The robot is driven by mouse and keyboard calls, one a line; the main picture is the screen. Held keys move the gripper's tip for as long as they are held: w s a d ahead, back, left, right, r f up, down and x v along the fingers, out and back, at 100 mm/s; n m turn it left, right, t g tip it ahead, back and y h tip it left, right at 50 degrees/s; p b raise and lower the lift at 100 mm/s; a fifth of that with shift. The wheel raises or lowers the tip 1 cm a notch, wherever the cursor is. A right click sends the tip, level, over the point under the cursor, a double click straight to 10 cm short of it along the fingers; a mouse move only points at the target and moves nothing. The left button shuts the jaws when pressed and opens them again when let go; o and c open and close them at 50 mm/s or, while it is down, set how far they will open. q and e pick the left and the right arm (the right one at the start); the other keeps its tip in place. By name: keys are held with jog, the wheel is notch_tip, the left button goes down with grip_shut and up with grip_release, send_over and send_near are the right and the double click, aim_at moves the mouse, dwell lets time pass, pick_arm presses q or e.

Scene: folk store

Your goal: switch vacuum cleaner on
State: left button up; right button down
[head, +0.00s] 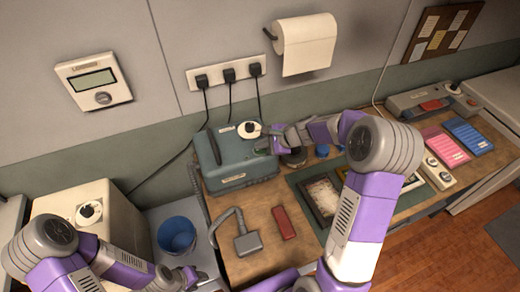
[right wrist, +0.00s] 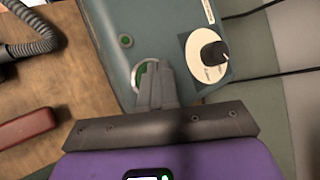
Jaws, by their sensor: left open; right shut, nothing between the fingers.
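The vacuum cleaner (head: 225,160) is a teal box with a grey hose and floor nozzle (head: 246,243), at the back left of the wooden table. The right wrist view shows its teal face (right wrist: 160,25), with a black knob on a white dial (right wrist: 208,55), a small green round button or light (right wrist: 125,41) and a green-ringed round part (right wrist: 139,75). My right gripper (head: 266,146) is shut and empty; its fingertips (right wrist: 150,66) partly cover the green-ringed part. I cannot tell whether they touch it. My left gripper (head: 190,274) is open and empty, low at the left, away from the vacuum.
A red block (head: 284,222) lies in front of the vacuum. A blue bucket (head: 177,236) stands left of the table. Cords hang from the wall sockets (head: 228,75) behind. Picture frames (head: 322,195) and small blue items lie to the right, near my right arm.

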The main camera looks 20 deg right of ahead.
aim_at(262, 151)
jog(key=shift+f, duration=0.1)
dwell(0.3)
jog(key=shift+r+p, duration=0.3)
jog(key=shift+r, duration=0.15)
notch_tip(262, 151, up, 6)
jog(key=p, duration=0.5)
dwell(0.5)
